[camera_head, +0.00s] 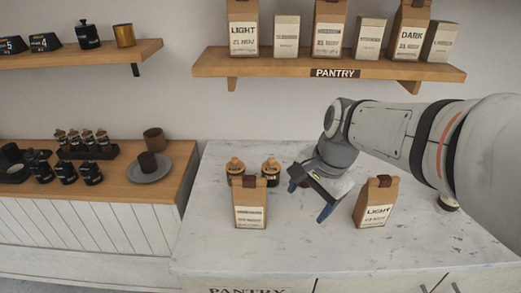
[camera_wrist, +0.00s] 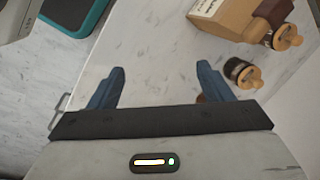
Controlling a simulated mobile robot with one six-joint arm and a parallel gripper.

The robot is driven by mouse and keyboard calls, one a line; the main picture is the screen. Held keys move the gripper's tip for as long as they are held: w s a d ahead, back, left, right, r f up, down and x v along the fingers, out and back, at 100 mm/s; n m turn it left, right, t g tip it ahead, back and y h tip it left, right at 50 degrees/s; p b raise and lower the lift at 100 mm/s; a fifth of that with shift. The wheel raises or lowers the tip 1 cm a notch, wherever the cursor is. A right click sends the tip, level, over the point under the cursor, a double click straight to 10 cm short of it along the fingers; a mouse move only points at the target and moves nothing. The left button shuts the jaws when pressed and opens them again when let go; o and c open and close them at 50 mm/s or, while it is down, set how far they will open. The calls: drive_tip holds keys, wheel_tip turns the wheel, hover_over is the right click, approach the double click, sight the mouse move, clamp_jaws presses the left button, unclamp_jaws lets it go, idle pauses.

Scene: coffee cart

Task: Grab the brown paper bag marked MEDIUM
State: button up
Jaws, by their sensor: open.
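On the counter (camera_head: 330,235) a brown paper bag (camera_head: 250,205) stands on the left, its white label too small to read. Another brown bag (camera_head: 376,203), marked LIGHT, stands on the right. On the shelf, the middle brown bag (camera_head: 329,25) has a label I cannot read clearly. I cannot tell which bag is marked MEDIUM. My gripper (camera_head: 309,199) is open and empty above the counter, between the two counter bags and touching neither.
Two jars with wooden lids (camera_head: 235,167) (camera_head: 270,170) stand behind the left counter bag. The pantry shelf (camera_head: 290,62) above holds a LIGHT bag (camera_head: 243,25), a DARK bag (camera_head: 410,30) and several pale boxes. A wooden side counter (camera_head: 120,188) is on the left. The counter's front is clear.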

sight(247, 189)
drive_tip(key=w+a+m, duration=0.2)
drive_tip(key=a, duration=0.1)
drive_tip(key=w+a+r+m+g+y+p, duration=0.1)
drive_tip(key=w+a+m, duration=0.1)
drive_tip(key=a+m, duration=0.1)
drive_tip(key=w+a+r+m+y, duration=0.1)
drive_tip(key=w+a+m, duration=0.1)
drive_tip(key=a, duration=0.2)
drive_tip(key=shift+w+a+r+m, duration=0.15)
drive_tip(key=shift+w+r+m, duration=0.1)
drive_tip(key=shift+m, duration=0.15)
drive_tip(key=shift+w+a+m+g, duration=0.15)
drive_tip(key=shift+a+m+g, duration=0.15)
drive_tip(key=shift+a, duration=0.05)
drive_tip(key=x, duration=0.7)
drive_tip(key=shift+s+a+f+p, duration=0.25)
drive_tip(key=shift+f+p, duration=0.05)
drive_tip(key=shift+c, duration=0.2)
drive_tip(key=c, duration=1.5)
